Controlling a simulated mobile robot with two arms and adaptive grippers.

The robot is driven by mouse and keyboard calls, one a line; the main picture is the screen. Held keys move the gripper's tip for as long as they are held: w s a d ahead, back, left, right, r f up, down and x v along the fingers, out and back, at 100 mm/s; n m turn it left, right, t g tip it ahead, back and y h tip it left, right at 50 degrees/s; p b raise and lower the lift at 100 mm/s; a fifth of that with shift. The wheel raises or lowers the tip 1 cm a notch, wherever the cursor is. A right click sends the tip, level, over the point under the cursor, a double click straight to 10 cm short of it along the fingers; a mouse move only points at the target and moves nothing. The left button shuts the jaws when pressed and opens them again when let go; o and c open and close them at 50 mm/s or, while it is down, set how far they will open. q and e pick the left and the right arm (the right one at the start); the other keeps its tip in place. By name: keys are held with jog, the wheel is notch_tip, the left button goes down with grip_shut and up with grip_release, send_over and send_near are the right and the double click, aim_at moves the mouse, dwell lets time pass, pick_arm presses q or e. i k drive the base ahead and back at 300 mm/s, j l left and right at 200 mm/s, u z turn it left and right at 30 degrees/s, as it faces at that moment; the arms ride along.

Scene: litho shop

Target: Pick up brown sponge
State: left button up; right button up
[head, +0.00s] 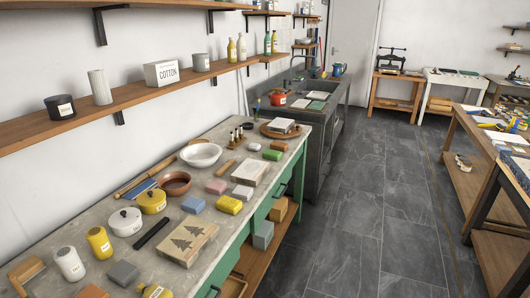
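A brown block that looks like a sponge (92,291) lies at the near left end of the workbench, partly cut off by the bottom edge of the head view. A smaller tan-brown block (279,146) lies farther back on the same bench, beside a green block (271,155). I cannot tell for sure which of the two is the brown sponge. Neither of my grippers shows in the head view.
The bench (95,215) is crowded. A grey block (122,273), a yellow bottle (155,291) and a white bottle (69,263) surround the near brown block. A wall shelf (140,95) overhangs the bench.

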aim_at(277, 146)
jog(key=i+l+z, duration=0.1)
jog(key=i, duration=0.45)
jog(key=i+l, duration=0.25)
jog(key=i, duration=0.35)
jog(key=i+l+z, duration=0.15)
jog(key=i, duration=0.4)
